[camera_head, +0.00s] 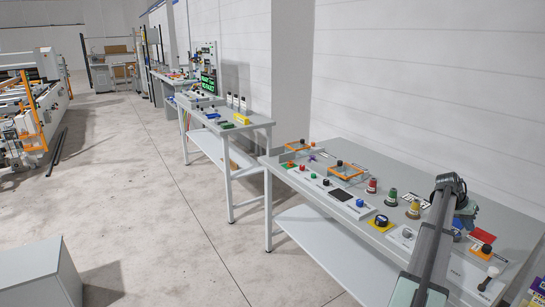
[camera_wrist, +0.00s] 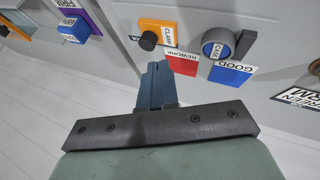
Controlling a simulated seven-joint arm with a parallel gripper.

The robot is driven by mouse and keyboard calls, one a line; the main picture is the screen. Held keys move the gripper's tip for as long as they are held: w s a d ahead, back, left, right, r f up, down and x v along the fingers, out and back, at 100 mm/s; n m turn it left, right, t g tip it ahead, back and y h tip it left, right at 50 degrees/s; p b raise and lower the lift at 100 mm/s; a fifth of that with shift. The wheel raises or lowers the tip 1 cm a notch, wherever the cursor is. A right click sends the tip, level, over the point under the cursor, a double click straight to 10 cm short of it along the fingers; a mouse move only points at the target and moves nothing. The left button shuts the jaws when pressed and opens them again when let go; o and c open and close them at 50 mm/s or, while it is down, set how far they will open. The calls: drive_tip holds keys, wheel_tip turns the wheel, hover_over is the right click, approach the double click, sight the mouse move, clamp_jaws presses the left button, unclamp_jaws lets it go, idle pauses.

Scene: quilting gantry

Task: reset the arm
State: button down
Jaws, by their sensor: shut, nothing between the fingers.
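My gripper (camera_wrist: 155,68) shows in the wrist view with its two blue-grey fingers together and nothing between them. It points towards the grey bench surface, apart from the parts there. In the head view my grey arm (camera_head: 432,235) rises from the lower right over the front bench (camera_head: 300,182). The hand (camera_head: 466,207) hangs at its upper end above the right part of that bench.
In the wrist view, an orange block with a black knob (camera_wrist: 158,32), a red card (camera_wrist: 181,62), a blue card (camera_wrist: 230,72) and a round lever switch (camera_wrist: 216,42) lie ahead. Several coloured buttons, including a yellow-based one (camera_head: 380,222), stand on the bench.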

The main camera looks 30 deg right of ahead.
drive_tip(key=s+a+r+n+g+h, duration=0.2)
drive_tip(key=s+a+r+n+h, duration=0.1)
drive_tip(key=s+a+r, duration=0.55)
drive_tip(key=w+a+f+n+t+y, duration=0.1)
drive_tip(key=w+a+f+n+t, duration=0.15)
drive_tip(key=w+a+f, duration=0.7)
drive_tip(key=w+a+f+n+t, duration=0.1)
drive_tip(key=w+a+f+n, duration=0.2)
drive_tip(key=w+a+f, duration=0.65)
drive_tip(key=w+a+f+n+y, duration=0.2)
drive_tip(key=w+a+f, duration=0.3)
drive_tip(key=a+f, duration=0.55)
drive_tip(key=w+a+f+n+y, duration=0.2)
drive_tip(key=w+a+f, duration=0.2)
drive_tip(key=a+f, duration=0.65)
drive_tip(key=s+a+f+n+y, duration=0.1)
drive_tip(key=s+a+f, duration=0.2)
drive_tip(key=a+f, duration=0.6)
drive_tip(key=s+a+f+n+y, duration=0.1)
drive_tip(key=s+a+f, duration=0.25)
drive_tip(key=a, duration=0.95)
drive_tip(key=s+a+f+n+g+y, duration=0.1)
drive_tip(key=s+a+f+g, duration=0.1)
drive_tip(key=s+a, duration=0.5)
drive_tip(key=s+a+f+n+g, duration=0.1)
drive_tip(key=s+a+f, duration=0.3)
drive_tip(key=s+a, duration=0.3)
drive_tip(key=shift+s+f+g+y, duration=0.25)
drive_tip(key=shift+s+g+y, duration=0.1)
drive_tip(key=shift+s+y, duration=0.1)
